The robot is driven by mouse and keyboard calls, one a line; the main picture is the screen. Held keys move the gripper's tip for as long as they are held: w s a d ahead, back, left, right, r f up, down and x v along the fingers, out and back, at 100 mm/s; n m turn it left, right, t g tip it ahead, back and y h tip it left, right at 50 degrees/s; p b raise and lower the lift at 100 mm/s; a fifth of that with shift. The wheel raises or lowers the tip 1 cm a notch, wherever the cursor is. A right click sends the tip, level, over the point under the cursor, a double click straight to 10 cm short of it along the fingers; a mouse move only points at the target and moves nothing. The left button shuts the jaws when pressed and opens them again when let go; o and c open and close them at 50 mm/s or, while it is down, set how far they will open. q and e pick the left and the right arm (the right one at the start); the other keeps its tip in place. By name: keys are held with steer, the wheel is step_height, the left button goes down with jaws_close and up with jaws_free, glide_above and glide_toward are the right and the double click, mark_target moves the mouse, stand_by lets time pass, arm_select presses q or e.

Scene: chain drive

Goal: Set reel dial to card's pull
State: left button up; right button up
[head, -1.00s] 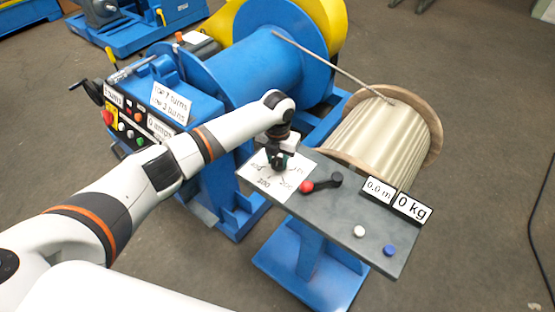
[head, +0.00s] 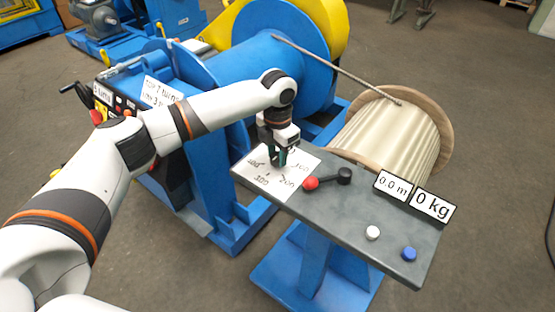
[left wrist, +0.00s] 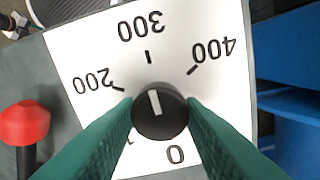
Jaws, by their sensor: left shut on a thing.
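The reel dial is a round black knob (left wrist: 160,118) with a white pointer line on a white scale plate (left wrist: 95,60), seen in the left wrist view. The pointer aims roughly at the 300 mark. The numbers 200, 300, 400 and 0 show; another is mostly covered. My left gripper (left wrist: 160,104) is shut on the knob, one green finger on each side. In the head view my left gripper (head: 279,158) is over the scale plate (head: 288,188), hiding the knob. A white card (head: 160,92) on the blue machine is partly behind my arm; its writing is not fully readable.
The grey stand top (head: 345,215) also bears a red-knobbed lever (head: 327,181), a white button (head: 372,233) and a blue button (head: 409,254). Signs read 0.0 m (head: 393,185) and 0 kg (head: 433,206). A rope reel (head: 390,135) stands behind the stand.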

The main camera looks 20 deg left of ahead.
mark_target(277, 156)
stand_by(0.4)
arm_select(q)
steer(key=o, duration=1)
step_height(277, 156, up, 12)
stand_by(0.3)
